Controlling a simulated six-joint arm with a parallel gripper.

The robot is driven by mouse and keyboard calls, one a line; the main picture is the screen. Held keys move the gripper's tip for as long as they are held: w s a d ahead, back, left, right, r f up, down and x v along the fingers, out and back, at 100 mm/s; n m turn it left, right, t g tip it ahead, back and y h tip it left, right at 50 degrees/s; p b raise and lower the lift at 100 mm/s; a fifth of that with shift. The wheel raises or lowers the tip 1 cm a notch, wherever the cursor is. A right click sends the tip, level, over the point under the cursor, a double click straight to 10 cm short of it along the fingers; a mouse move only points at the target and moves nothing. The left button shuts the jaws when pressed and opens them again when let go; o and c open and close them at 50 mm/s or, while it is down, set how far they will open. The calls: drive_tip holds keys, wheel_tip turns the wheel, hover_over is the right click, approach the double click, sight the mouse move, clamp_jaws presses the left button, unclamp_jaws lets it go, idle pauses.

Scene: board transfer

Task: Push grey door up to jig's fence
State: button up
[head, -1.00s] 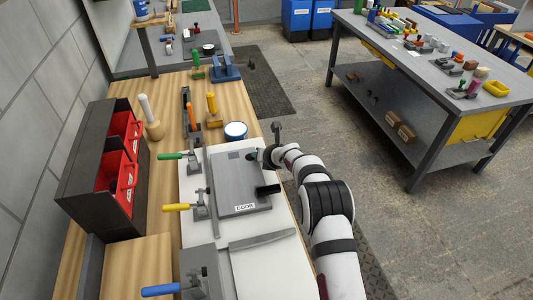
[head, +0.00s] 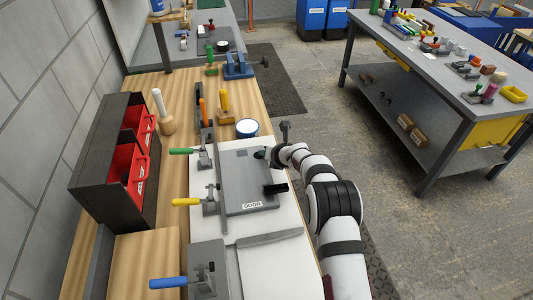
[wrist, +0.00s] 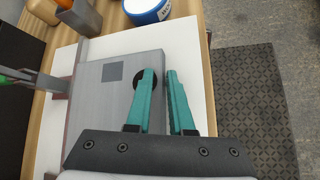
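The grey door (head: 246,180) lies flat on a white board, with a "DOOR" label near its front edge and a black part (head: 275,189) at its front right. It also shows in the wrist view (wrist: 105,100). Dark reddish strips (wrist: 73,65) at the door's left look like the jig's fence; I cannot tell whether the door touches them. My gripper (wrist: 160,72) has two teal fingers at the door's right edge, with a narrow gap between them. The left finger partly covers a dark round spot on the door. Finger contact with the door is unclear.
Toggle clamps with green (head: 182,151), yellow (head: 187,202) and blue (head: 168,283) handles stand along the left. A grey bar (head: 268,238) lies in front of the door. A blue-and-white tub (head: 247,128) stands behind. A dark bin rack (head: 95,195) is far left.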

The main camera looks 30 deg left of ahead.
drive_tip(key=shift+d+f, duration=0.3)
drive_tip(key=shift+f, duration=0.05)
drive_tip(key=v, duration=0.8)
drive_tip(key=shift+a+r, duration=0.3)
drive_tip(key=shift+r, duration=0.05)
drive_tip(key=s+d+r+n+g, duration=0.1)
drive_tip(key=s+d+r+n, duration=0.45)
drive_tip(key=d+r, duration=0.25)
drive_tip(key=s+d+r+n+g, duration=0.1)
drive_tip(key=s+d+r+n, duration=0.3)
drive_tip(key=d+r+n, duration=0.3)
drive_tip(key=s+d+f+n+g+h, duration=0.1)
drive_tip(key=s+d+n+g+h, duration=0.2)
drive_tip(key=s+d, duration=1.9)
drive_tip(key=s+n+h, duration=0.3)
drive_tip(key=n, duration=0.5)
drive_tip(key=shift+s+f+h, duration=0.3)
drive_tip(key=shift+f, duration=0.1)
